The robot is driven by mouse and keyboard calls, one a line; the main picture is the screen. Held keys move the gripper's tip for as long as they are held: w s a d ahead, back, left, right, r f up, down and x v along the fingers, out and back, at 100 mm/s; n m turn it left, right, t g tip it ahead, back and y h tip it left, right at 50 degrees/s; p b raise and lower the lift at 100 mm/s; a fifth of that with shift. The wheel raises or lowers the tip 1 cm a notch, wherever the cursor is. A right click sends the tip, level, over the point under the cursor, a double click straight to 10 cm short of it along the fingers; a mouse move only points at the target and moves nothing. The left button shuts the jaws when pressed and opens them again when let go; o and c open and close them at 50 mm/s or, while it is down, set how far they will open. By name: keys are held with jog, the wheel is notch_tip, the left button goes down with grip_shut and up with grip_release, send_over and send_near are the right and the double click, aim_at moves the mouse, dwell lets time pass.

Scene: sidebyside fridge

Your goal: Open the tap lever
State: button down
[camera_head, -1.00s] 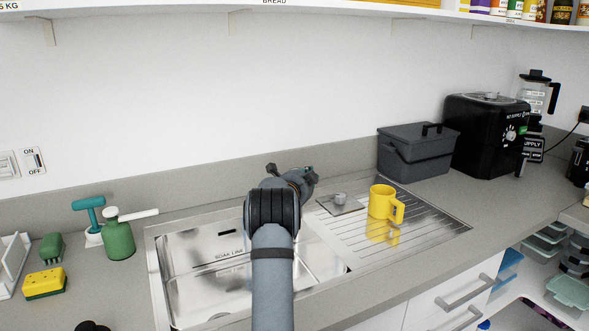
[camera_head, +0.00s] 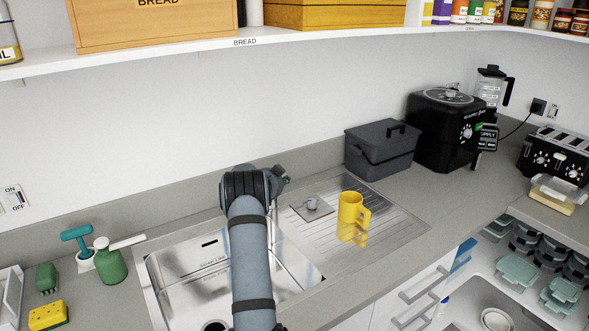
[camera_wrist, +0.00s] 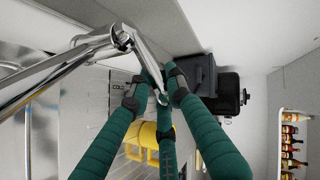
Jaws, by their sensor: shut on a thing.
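The chrome tap shows in the wrist view, with its long spout (camera_wrist: 60,78) running out to the left and its lever (camera_wrist: 147,61) slanting down to the right. My gripper (camera_wrist: 159,88) has dark green fingers with black tips. The tips are shut on the lever near its free end. In the head view my arm hides the tap and most of the gripper. A "COLD" label is on the surface beyond the fingers in the wrist view.
The steel sink (camera_head: 195,270) lies below my arm. A yellow mug (camera_head: 352,212) stands on the drainer to the right; it also shows behind the fingers in the wrist view (camera_wrist: 142,135). A grey bin (camera_head: 380,150) and black appliance (camera_head: 440,130) stand behind. A green bottle (camera_head: 110,265) stands left.

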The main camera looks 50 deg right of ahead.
jog(key=shift+r, duration=0.2)
jog(key=c, duration=1.6)
grip_release()
jog(key=shift+f, duration=0.1)
jog(key=shift+a, duration=0.1)
jog(key=v, duration=1.1)
jog(key=shift+s+a+r, duration=0.2)
jog(key=shift+a+r, duration=0.05)
jog(key=shift+a, duration=0.05)
